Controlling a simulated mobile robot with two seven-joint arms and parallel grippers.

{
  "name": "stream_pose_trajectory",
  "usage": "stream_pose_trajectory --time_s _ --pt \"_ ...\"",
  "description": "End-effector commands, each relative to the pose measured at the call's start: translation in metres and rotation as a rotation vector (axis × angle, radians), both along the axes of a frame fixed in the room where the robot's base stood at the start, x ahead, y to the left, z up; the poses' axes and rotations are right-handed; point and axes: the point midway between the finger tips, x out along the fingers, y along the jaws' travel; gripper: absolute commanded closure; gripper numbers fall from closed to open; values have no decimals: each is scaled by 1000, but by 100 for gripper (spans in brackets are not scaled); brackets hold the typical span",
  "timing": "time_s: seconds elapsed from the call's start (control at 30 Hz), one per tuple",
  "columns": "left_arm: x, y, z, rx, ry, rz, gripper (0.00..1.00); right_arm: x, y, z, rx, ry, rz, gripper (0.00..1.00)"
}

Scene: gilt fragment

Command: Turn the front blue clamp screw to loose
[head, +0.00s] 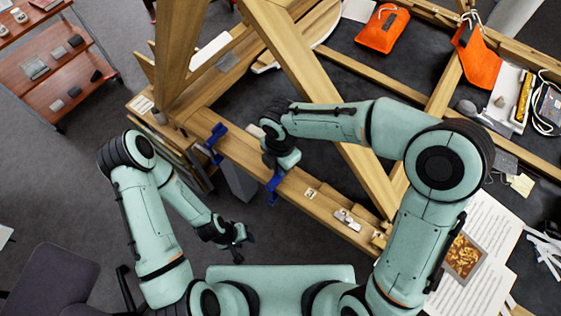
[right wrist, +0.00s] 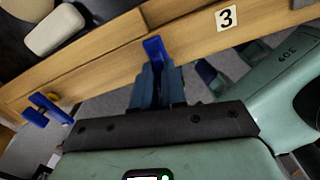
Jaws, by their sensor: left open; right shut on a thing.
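Two blue clamps sit on the wooden beam (head: 240,150). The nearer blue clamp (head: 273,187) is at my right gripper (head: 277,173). In the right wrist view the dark fingers (right wrist: 158,85) are shut on this clamp's screw part, and its blue top (right wrist: 155,48) stands against the beam. The fingers hide most of the screw, so its turn cannot be told. The other blue clamp (head: 214,138) is farther along the beam, and it also shows at the left of the right wrist view (right wrist: 46,109). My left gripper (head: 242,238) is open and empty, below and apart from the beam.
A diagonal timber (head: 300,60) rises behind my right arm. Orange pouches (head: 383,28) and papers (head: 483,245) lie at right.

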Motion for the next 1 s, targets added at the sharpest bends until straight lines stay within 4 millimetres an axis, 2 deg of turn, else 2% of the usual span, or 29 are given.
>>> stream_pose_trajectory --time_s 1.0 --pt "3 0 2 0 -3 0 57 2 0 1 2 -6 962 100"
